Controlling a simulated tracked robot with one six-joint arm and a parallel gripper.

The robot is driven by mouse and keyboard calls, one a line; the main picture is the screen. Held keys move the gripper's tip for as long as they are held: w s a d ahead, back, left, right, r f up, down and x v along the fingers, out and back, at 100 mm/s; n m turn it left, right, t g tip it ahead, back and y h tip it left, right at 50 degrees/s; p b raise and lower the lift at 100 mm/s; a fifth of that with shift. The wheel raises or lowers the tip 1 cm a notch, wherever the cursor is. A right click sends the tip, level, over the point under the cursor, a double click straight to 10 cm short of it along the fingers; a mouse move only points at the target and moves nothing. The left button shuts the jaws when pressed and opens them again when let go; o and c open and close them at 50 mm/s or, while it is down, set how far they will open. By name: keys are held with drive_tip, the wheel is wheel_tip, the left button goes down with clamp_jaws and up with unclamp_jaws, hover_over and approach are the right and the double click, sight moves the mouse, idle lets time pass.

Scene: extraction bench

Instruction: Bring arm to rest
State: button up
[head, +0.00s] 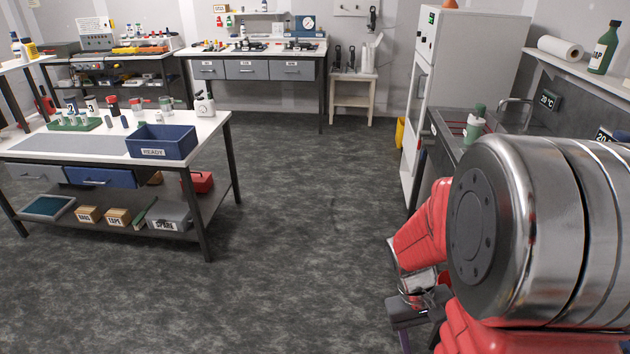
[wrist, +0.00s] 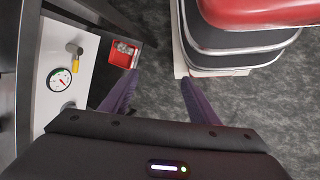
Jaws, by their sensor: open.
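My arm shows at the right of the head view, bent, with its red and metal links close to the camera. My gripper (head: 405,338) hangs low below them, over the floor near the front of the sink counter. In the wrist view my gripper (wrist: 160,84) shows two purple fingers spread apart. Only grey floor shows between the fingers, and they hold nothing. In the head view the fingertips are small and partly cut off by the arm and frame edge.
A bench (head: 215,127) with a blue READY bin (head: 162,142) stands left. The sink counter (head: 445,128) and white fridge (head: 465,55) stand right. The middle floor (head: 310,220) is clear. The wrist view shows a gauge (wrist: 59,79) and red tray (wrist: 118,58) left of the fingers.

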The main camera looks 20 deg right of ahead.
drive_tip(key=w+a+r+n+t+y, duration=0.2)
drive_tip(key=a+r+t, duration=0.7)
drive_tip(key=a+r, duration=1)
drive_tip(key=shift+w+a+r+n, duration=0.15)
drive_tip(key=shift+w+r+n, duration=0.4)
drive_tip(key=shift+r, duration=0.4)
drive_tip(key=shift+c, duration=0.3)
